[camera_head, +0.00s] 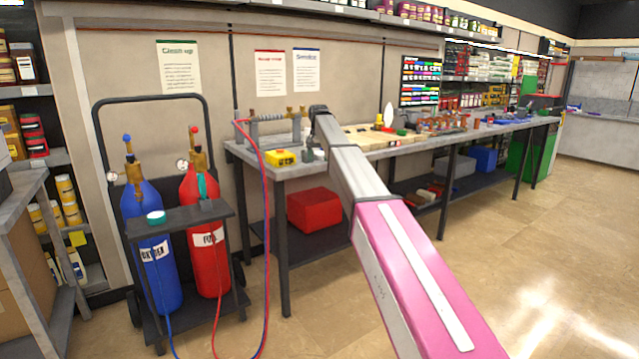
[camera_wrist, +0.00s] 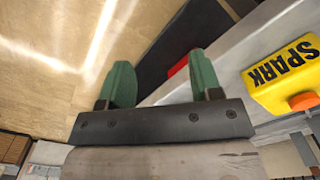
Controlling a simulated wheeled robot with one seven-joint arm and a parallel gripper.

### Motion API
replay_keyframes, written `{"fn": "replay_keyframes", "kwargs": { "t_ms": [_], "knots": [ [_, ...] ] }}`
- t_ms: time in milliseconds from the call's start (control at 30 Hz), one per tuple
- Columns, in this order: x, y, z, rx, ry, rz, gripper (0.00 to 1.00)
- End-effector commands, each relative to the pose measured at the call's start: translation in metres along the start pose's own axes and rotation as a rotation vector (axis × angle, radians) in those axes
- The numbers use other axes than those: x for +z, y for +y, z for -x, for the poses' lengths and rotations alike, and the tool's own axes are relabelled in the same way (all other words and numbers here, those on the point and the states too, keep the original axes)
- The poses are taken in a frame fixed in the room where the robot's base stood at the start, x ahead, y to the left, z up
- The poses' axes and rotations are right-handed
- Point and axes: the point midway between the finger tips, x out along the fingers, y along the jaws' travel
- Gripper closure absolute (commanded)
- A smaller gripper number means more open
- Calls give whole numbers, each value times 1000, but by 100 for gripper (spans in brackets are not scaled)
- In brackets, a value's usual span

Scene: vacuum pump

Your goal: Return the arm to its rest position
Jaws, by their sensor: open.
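My arm, pink and grey, reaches from the lower right of the head view toward the left end of the workbench (camera_head: 275,170). My gripper (camera_head: 311,154) is small there, by the front left part of the bench top. In the wrist view my gripper (camera_wrist: 160,82) shows two green fingers set wide apart with nothing between them. A yellow box marked SPARK (camera_wrist: 285,75) is to the right of the fingers, apart from them. The same yellow box (camera_head: 283,158) sits on the bench top just left of my gripper in the head view.
A cart with a blue cylinder (camera_head: 150,250) and a red cylinder (camera_head: 207,235) stands left of the bench, with red and blue hoses hanging by it. A red bin (camera_head: 314,209) is on the lower shelf. Tools crowd the bench's far part. The floor (camera_head: 520,245) at right is clear.

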Motion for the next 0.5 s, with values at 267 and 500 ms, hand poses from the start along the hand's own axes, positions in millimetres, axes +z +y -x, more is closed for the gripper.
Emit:
{"fn": "replay_keyframes", "kwargs": {
  "t_ms": [267,500],
  "knots": [
    [97,85,-158,1,-3,38,42],
    [188,148,-260,0,-2,73,42]
  ]
}}
